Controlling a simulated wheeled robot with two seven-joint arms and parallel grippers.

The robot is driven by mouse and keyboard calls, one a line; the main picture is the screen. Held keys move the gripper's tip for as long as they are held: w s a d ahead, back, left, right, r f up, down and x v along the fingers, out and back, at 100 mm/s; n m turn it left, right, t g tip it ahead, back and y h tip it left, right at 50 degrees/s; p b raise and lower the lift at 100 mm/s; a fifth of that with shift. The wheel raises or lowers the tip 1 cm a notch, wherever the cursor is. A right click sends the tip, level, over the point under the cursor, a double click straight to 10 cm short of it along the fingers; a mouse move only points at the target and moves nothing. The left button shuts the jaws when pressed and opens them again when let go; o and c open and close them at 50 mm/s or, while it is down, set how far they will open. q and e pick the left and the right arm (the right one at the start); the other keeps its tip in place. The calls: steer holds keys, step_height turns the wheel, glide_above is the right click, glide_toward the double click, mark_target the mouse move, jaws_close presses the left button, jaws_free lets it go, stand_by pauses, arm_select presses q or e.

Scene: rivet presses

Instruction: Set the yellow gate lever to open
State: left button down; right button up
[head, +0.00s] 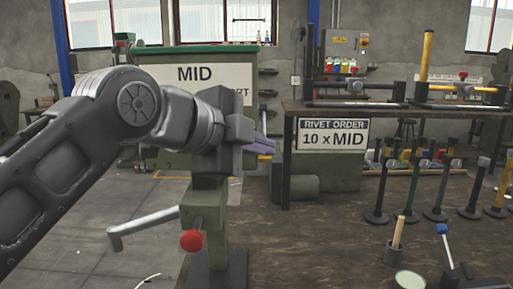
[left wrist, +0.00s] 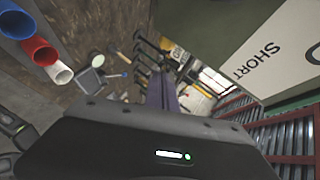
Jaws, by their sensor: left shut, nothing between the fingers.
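A tall yellow bar (head: 427,55) stands upright at the left end of a dark frame on the bench at the right of the head view. It looks like the yellow gate lever, but I cannot tell its setting. My left gripper (head: 264,145) is at the centre of the head view, shut and empty, its purple-grey fingers pointing right. It is left of the bench and well apart from the yellow bar. The fingers also show in the left wrist view (left wrist: 161,92), with nothing between them. My right gripper is not in view.
A green press stand with a grey crank (head: 145,228) and red knob (head: 191,240) stands just below my left gripper. The wooden bench (head: 290,105) holds another dark frame (head: 355,88). Several upright coloured-handled tools (head: 412,185) stand at the right. A "RIVET ORDER 10 x MID" sign (head: 333,134) hangs below.

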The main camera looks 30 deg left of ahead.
arm_select(q)
steer(key=v, duration=0.9)
steer(key=shift+a+r, duration=0.15)
steer(key=shift+a, duration=0.05)
steer(key=shift+w, duration=0.2)
